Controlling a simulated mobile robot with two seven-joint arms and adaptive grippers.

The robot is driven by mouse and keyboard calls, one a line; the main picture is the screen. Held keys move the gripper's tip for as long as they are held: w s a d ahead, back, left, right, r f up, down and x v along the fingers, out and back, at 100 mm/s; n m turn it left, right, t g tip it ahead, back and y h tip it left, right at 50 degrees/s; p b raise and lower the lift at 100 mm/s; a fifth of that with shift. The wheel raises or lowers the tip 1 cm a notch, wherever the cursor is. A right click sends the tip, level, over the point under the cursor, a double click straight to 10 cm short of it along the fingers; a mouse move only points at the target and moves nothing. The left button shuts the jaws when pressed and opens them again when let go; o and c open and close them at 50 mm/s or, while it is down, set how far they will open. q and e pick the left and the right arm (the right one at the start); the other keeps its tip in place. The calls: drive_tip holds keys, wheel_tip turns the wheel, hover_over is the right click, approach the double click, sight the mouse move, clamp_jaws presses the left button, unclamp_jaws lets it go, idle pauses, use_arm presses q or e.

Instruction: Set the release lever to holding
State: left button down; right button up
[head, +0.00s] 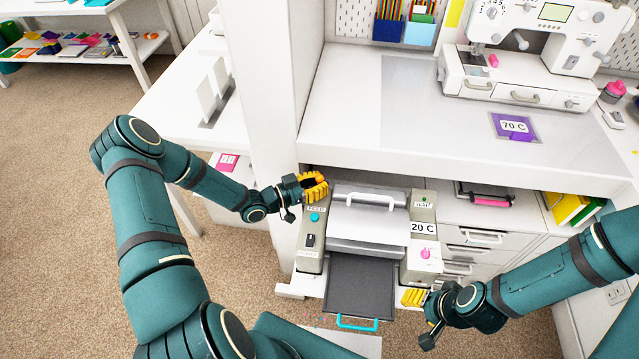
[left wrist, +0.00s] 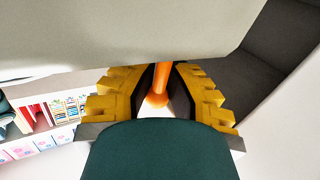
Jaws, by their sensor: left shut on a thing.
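The machine (head: 368,240) has a silver lid with a white handle, grey side housings and a dark tray with a teal handle at its front. My left gripper (head: 316,186) is at the machine's back left corner, above the left housing. In the left wrist view its yellow fingers are shut on an orange rod, seemingly the release lever (left wrist: 162,80). The lever is hidden by the gripper in the head view, and its setting cannot be read. My right gripper (head: 414,297) is by the machine's front right corner; its opening is unclear.
A white worktop (head: 440,125) overhangs just behind the machine, and a white upright panel (head: 280,75) stands to the left. The right housing carries a "20 C" label (head: 423,228) and a pink knob (head: 425,254). Carpet at the left is clear.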

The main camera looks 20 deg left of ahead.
use_arm(q)
drive_tip(key=shift+w+a+r+n+g+y, duration=0.1)
drive_tip(key=shift+w+n+g+y, duration=0.25)
drive_tip(key=shift+n, duration=0.35)
drive_tip(key=c, duration=0.8)
unclamp_jaws()
drive_tip(key=shift+s, duration=0.1)
drive_tip(key=shift+s+a, duration=0.1)
drive_tip(key=v, duration=1.1)
drive_tip(key=shift+s+a, duration=0.25)
drive_tip(key=shift+a, duration=0.05)
drive_tip(key=shift+a, duration=0.1)
